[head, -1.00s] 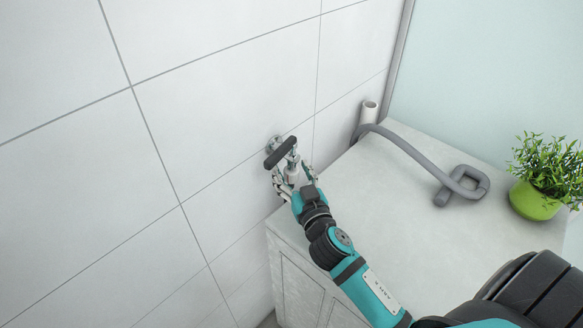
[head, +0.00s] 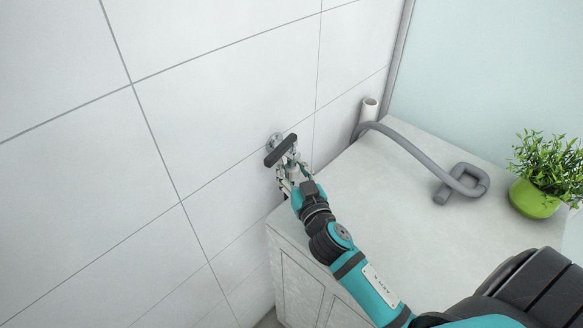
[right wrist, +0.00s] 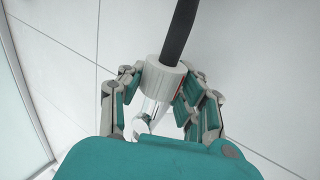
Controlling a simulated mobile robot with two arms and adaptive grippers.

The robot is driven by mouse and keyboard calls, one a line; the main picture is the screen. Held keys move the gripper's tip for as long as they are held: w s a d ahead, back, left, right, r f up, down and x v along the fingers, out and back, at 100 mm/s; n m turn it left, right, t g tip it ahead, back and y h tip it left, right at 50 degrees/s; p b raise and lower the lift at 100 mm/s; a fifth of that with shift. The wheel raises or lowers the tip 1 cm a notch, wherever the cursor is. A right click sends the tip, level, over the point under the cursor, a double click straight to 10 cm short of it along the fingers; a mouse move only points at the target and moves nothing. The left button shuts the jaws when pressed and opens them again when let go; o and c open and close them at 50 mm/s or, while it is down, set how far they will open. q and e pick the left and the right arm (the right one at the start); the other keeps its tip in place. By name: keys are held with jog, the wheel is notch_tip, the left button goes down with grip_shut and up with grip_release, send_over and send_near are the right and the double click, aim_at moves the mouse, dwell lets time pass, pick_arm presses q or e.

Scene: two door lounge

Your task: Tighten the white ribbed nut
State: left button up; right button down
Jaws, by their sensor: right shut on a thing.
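The white ribbed nut (right wrist: 160,76) shows in the right wrist view as a pale ring on chrome pipework (right wrist: 146,120), below a dark bar handle (right wrist: 179,32). The handle (head: 281,150) and a round chrome wall fitting (head: 274,139) also show in the head view; there the nut is mostly hidden by my fingers. My right gripper (head: 293,172) is at the fitting. Its fingers lie on either side of the nut, shut on it, and it also shows in the right wrist view (right wrist: 160,95). My left gripper is out of view.
A pale cabinet (head: 390,220) stands against the tiled wall (head: 230,100) at the right. The cabinet's front part is bare.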

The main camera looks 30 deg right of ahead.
jog(key=shift+n+y+p, duration=0.4)
jog(key=shift+y+p, duration=0.05)
jog(key=shift+y, duration=0.15)
jog(key=n+y+p, duration=0.2)
jog(key=y, duration=0.2)
jog(key=shift+d+n, duration=0.1)
jog(key=shift+n, duration=0.3)
jog(key=shift+n+g+y+p, duration=0.3)
jog(key=shift+n+y+p, duration=0.2)
jog(key=shift+y, duration=0.5)
jog(key=shift+n+g+y, duration=0.5)
jog(key=shift+n+y, duration=0.4)
jog(key=shift+y, duration=0.2)
jog(key=n+g+y, duration=0.1)
jog(key=n+y+b, duration=0.1)
jog(key=y, duration=0.1)
jog(key=shift+f+n+g+y, duration=0.15)
jog(key=shift+n+g+y, duration=0.15)
jog(key=shift+g, duration=0.1)
jog(key=shift+n+g+y+b, duration=0.8)
jog(key=shift+n+g+y, duration=0.2)
jog(key=shift+g+y, duration=0.15)
jog(key=shift+n+g+y+b, duration=0.6)
jog(key=shift+n+g+y, duration=0.1)
jog(key=shift+g+y, duration=0.15)
